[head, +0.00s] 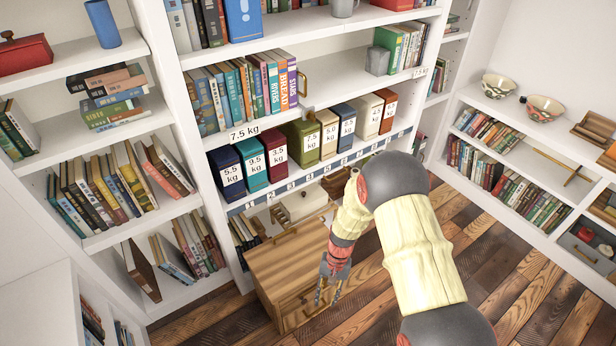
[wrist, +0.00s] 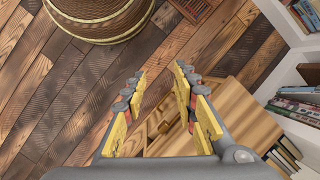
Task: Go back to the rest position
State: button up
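My gripper (head: 328,290) hangs low in the head view, pointing down in front of the right side of a small wooden cabinet (head: 279,262). In the wrist view my gripper (wrist: 159,76) shows two yellow-padded fingers spread apart with nothing between them. The wooden cabinet (wrist: 245,110) lies behind and beside the right finger there. Whether the gripper touches the cabinet cannot be told. My arm comes from the lower right of the head view and bends down to the gripper.
A shelf holds a row of weight-labelled boxes, among them a green one (head: 303,141). Bookcases stand left and behind; a low shelf with two bowls (head: 497,86) stands right. A woven basket (wrist: 100,20) sits on the plank floor (wrist: 65,85). Open floor (head: 520,270) lies right of my arm.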

jog(key=s+d+r+t, duration=0.3)
jog(key=s+d+r, duration=0.1)
jog(key=r, duration=1.1)
jog(key=s+d+r+n+t+h, duration=0.1)
jog(key=s+d+r+t, duration=0.2)
jog(key=s+r, duration=0.4)
jog(key=s+d+r+n+t, duration=0.1)
jog(key=s+d+r+t, duration=0.2)
jog(key=r, duration=2.2)
jog(key=s+d, duration=0.3)
jog(key=shift+s+r+h, duration=0.15)
jog(key=shift+r+h, duration=0.05)
jog(key=shift+h, duration=0.2)
